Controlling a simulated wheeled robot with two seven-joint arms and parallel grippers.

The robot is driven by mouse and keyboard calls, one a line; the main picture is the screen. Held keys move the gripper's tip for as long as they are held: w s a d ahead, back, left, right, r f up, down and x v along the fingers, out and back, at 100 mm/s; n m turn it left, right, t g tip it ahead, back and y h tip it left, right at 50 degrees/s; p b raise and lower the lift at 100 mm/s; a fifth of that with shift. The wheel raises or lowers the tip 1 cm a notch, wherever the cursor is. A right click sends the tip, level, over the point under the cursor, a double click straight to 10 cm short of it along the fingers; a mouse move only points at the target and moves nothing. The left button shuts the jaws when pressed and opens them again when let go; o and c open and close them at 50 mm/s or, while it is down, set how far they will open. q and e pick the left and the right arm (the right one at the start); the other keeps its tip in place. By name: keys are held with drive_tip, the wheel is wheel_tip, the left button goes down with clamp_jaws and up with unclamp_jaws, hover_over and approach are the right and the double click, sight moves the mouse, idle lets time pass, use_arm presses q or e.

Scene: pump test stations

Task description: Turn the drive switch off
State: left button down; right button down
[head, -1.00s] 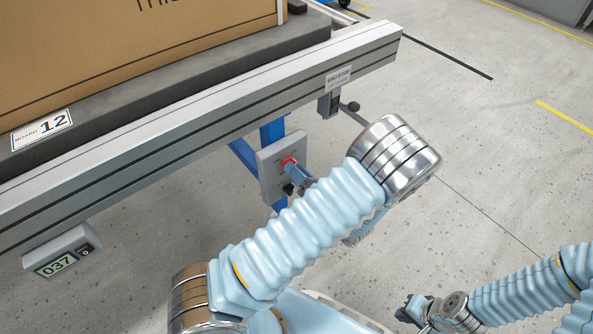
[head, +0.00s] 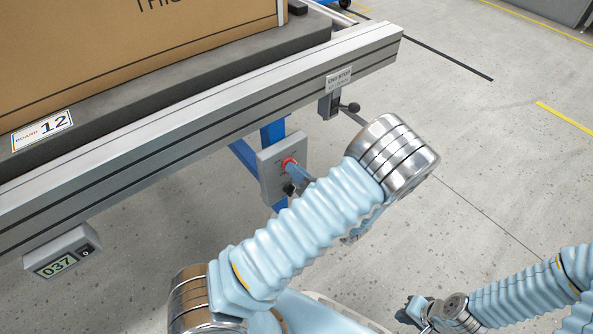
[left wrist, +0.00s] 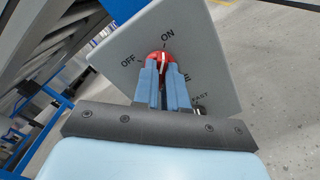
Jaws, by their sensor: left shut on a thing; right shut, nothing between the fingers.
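The drive switch is a red round knob (left wrist: 163,58) on a grey panel (left wrist: 215,65) marked ON and OFF. Its white mark points towards ON in the left wrist view. The red knob (head: 288,162) also shows on the grey box (head: 268,180) under the conveyor in the head view. My left gripper (left wrist: 162,72) is shut on the knob, its blue fingers covering the lower part. In the head view my left arm hides most of that gripper. My right gripper (head: 412,308) is shut and empty at the lower right, away from the panel.
The metal conveyor rail (head: 200,120) runs above the panel and carries a large cardboard box (head: 130,50) on a dark board. An end stop with a lever (head: 335,103) hangs at its right end. A display (head: 60,257) hangs at left.

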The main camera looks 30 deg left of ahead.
use_arm(q)
drive_tip(key=shift+s+f+n+b, duration=0.1)
drive_tip(key=shift+n+b, duration=2.05)
drive_tip(key=shift+n, duration=6.65)
drive_tip(key=c, duration=1.2)
unclamp_jaws()
drive_tip(key=p+v, duration=0.1)
drive_tip(key=v, duration=1.3)
drive_tip(key=shift+a, duration=0.1)
